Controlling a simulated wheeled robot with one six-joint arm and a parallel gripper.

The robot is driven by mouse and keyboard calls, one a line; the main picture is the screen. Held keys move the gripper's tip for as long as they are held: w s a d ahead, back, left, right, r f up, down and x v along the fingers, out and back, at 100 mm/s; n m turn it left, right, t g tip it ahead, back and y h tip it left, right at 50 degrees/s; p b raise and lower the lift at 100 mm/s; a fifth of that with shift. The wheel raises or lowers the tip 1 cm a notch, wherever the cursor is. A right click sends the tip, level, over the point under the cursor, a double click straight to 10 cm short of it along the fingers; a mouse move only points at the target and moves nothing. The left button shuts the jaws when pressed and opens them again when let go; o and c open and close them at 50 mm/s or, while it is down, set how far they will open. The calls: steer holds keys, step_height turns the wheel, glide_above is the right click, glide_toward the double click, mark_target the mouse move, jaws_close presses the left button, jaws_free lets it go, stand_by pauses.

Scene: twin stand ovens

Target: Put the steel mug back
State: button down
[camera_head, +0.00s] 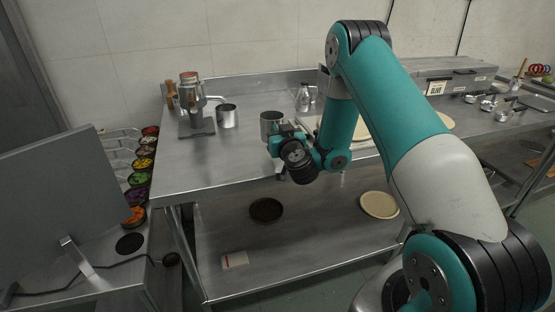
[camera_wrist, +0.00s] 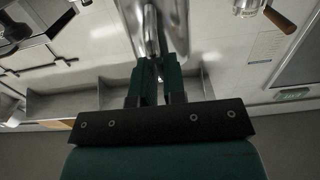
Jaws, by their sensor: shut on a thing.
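A steel mug (camera_head: 271,122) is at the left of the arm, over the steel counter (camera_head: 240,165). My gripper (camera_head: 286,133) is shut on it, at its near right side. In the wrist view the mug (camera_wrist: 172,22) fills the top middle, with its handle (camera_wrist: 150,36) between the fingers of my gripper (camera_wrist: 158,70). The mug looks upright; I cannot tell whether its base touches the counter. A second steel mug (camera_head: 228,116) stands on the counter to its left.
A grinder-like machine (camera_head: 195,108) stands at the counter's back left, a steel pitcher (camera_head: 304,98) at the back. Pale dough (camera_head: 357,131) lies behind my arm. The lower shelf holds a dark round pan (camera_head: 266,210) and a pale disc (camera_head: 379,205). The front left counter is clear.

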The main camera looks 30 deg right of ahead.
step_height(320, 180, down, 5)
steer(key=b, duration=0.4)
steer(key=shift+r, duration=0.35)
steer(key=c, duration=1.6)
jaws_free()
steer(key=shift+f, duration=0.2)
steer(key=o, duration=0.4)
